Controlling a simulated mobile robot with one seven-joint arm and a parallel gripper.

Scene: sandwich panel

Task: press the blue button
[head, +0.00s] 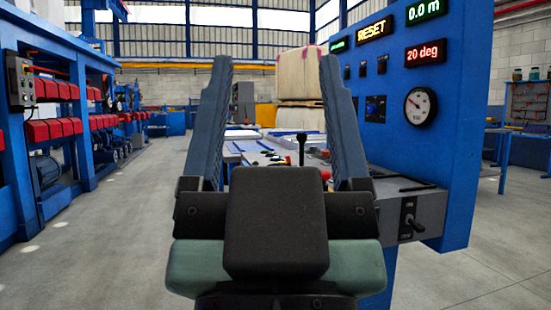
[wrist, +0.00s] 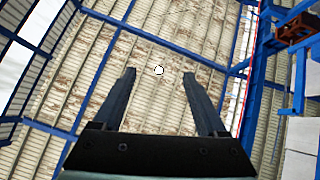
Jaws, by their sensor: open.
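My gripper (head: 275,65) stands upright close in front of the head camera, its two fingers wide apart with nothing between them. It also shows open in the wrist view (wrist: 158,74), pointing up at the roof. Behind the fingers lies a console top (head: 250,148) with several small coloured controls, among them a red one (head: 326,174) and a black lever (head: 302,148). A blue button cannot be clearly made out among them; the controls are small and partly hidden by my gripper. The gripper is apart from the console.
A tall blue panel (head: 460,130) on the right carries lit displays, small switches and a round gauge (head: 419,107). A grey box with a toggle switch (head: 411,221) juts out below it. Blue racks with red bins (head: 50,130) stand left. Open floor (head: 120,230) lies at left.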

